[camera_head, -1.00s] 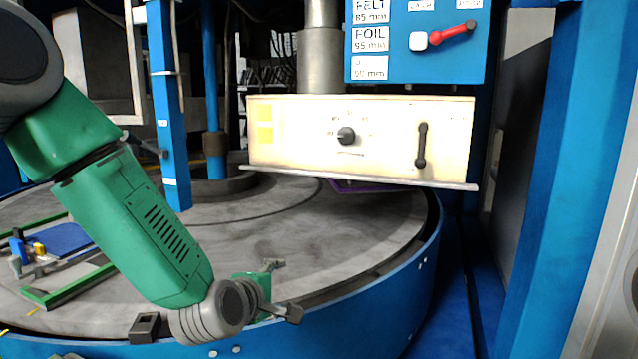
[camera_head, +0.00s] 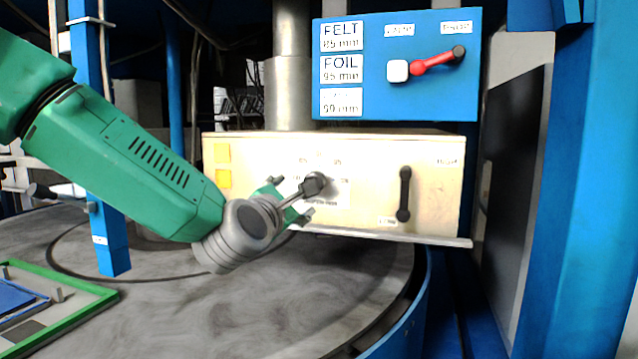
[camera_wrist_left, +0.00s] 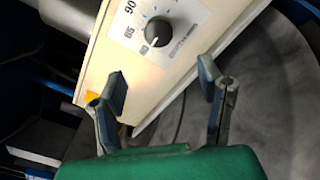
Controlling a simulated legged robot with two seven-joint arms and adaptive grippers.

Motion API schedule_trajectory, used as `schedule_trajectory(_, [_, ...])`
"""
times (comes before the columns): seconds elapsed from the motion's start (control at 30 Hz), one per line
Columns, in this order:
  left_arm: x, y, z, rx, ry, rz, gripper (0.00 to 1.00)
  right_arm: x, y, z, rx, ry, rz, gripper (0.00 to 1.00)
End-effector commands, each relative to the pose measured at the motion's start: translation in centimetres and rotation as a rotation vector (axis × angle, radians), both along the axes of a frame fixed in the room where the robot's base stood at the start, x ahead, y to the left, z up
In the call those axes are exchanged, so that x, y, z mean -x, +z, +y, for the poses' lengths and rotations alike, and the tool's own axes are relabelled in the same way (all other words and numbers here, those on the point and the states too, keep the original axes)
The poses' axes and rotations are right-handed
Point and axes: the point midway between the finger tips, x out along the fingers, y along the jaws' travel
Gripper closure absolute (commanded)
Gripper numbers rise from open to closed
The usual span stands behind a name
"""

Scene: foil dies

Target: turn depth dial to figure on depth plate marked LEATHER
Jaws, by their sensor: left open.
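The depth dial (camera_head: 318,183) is a round dark knob on the cream panel (camera_head: 435,190); it also shows in the left wrist view (camera_wrist_left: 158,31), with a pale mark toward its lower left and the figures 90 and 85 printed around it. The depth plate (camera_head: 341,68) on the blue box lists FELT 85 mm and FOIL 95 mm; the lowest name is too blurred to read, and its figure looks like 90 mm. My left gripper (camera_head: 295,199) is open in front of the dial, overlapping it in the head view. In the wrist view its fingers (camera_wrist_left: 163,84) are apart and empty, short of the dial.
A red lever (camera_head: 436,61) sits on the blue box. A black handle (camera_head: 404,194) stands upright right of the dial. The grey round table (camera_head: 215,300) lies below, with a green frame (camera_head: 85,307) at left. A blue post (camera_head: 100,170) stands behind my arm.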

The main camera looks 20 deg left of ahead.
Motion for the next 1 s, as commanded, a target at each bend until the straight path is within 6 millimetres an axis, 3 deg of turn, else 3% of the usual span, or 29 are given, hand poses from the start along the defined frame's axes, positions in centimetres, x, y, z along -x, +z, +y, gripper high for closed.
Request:
schedule_trajectory(0.17, [-1.4,0.1,0.1,-0.002,-0.001,-0.001,0.39,0.1,0.4,0.0,0.000,-0.001,0.002,0.60])
schedule_trajectory(0.5, [-8.7,-0.2,0.3,-0.002,0.001,0.002,0.39,0.1,2.0,0.0,0.000,0.000,0.002,0.60])
schedule_trajectory(0.7, [-11.9,-0.1,0.2,-0.002,0.000,0.000,0.39,0.0,2.7,0.0,0.000,0.000,0.001,0.60])
schedule_trajectory(1.0, [-13.9,-0.2,0.2,0.000,-0.001,0.001,0.39,0.0,3.0,0.0,0.000,0.000,0.002,0.60])
